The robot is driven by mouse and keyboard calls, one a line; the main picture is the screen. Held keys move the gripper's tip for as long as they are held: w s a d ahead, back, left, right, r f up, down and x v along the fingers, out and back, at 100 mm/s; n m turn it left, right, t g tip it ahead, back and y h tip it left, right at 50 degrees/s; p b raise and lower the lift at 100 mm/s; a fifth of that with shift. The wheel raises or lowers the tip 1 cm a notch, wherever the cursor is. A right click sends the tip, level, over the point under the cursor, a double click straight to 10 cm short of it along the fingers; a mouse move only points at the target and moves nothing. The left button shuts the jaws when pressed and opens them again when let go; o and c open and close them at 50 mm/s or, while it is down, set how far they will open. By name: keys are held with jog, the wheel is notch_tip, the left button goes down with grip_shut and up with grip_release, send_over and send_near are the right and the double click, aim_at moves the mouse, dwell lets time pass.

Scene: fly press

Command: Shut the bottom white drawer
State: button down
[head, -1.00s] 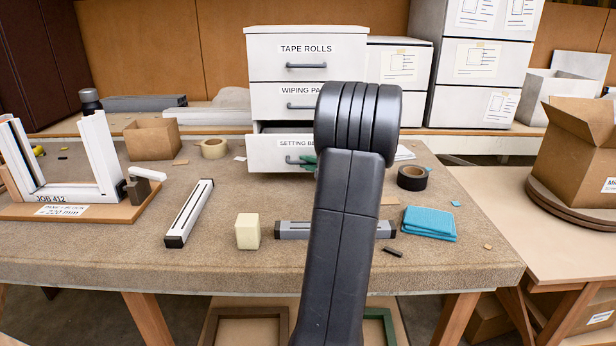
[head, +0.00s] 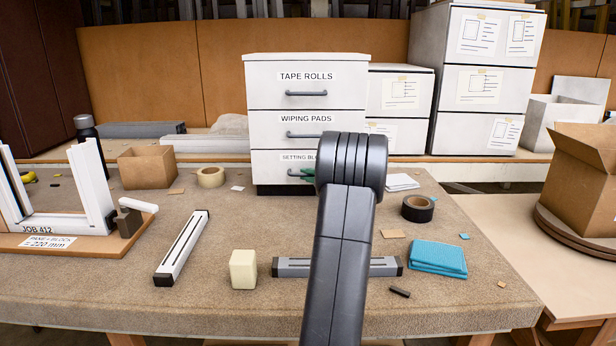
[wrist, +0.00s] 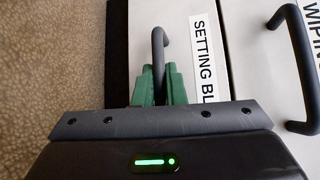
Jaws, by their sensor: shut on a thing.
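The white drawer unit (head: 306,72) stands at the back of the bench with three drawers labelled tape rolls, wiping pads and setting blocks. The bottom drawer (head: 276,168) looks flush with the drawers above it. My gripper (wrist: 158,84) has green fingers, shut on the bottom drawer's dark bar handle (wrist: 159,45) in the wrist view. In the head view a green fingertip shows at that handle, and my arm hides the drawer's right part. The middle drawer's handle (wrist: 298,70) is to the right in the wrist view.
On the bench are a cream block (head: 243,269), grey-white bars (head: 183,247), a blue cloth (head: 438,258), a black tape roll (head: 418,208), a tan tape roll (head: 211,177) and a small cardboard box (head: 147,167). A frame stand (head: 70,225) is at the left.

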jog(key=shift+w+r, duration=0.1)
jog(key=shift+r, duration=0.1)
jog(key=c, duration=1.5)
grip_release()
jog(key=shift+w+f, duration=0.1)
jog(key=v, duration=0.7)
jog(key=b+v, duration=0.1)
jog(key=v, duration=0.6)
jog(key=shift+f, duration=0.25)
